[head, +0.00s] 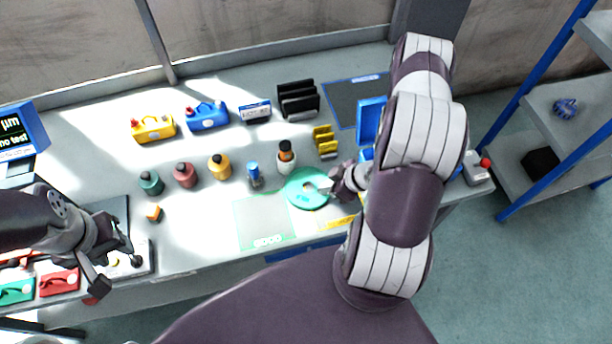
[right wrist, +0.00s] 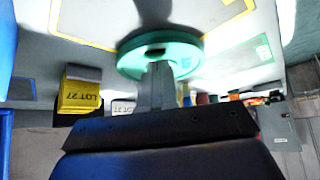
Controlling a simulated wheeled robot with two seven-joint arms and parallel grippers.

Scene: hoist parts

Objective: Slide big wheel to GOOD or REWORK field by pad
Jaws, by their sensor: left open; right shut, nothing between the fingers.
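The big wheel is a green disc (head: 307,188) lying flat on the bench, its right side partly covered by my right gripper (head: 335,186). In the right wrist view the wheel (right wrist: 185,55) shows beyond the shut, empty fingers (right wrist: 157,78), which overlap its near side; I cannot tell whether they touch it. The green GOOD field (head: 265,225) is left of and in front of the wheel, empty. A yellow-edged field (head: 338,223) shows partly in front of the wheel, its rest hidden by my right arm. My left gripper (head: 122,258) is open at the left.
Several bottles (head: 220,166) and a blue-capped cylinder (head: 254,175) stand left of the wheel. Yellow LOT 27 holders (right wrist: 80,92) and a black rack (head: 298,100) stand behind. A screen (head: 14,130) is at far left. A blue-framed shelf (head: 560,110) is at right.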

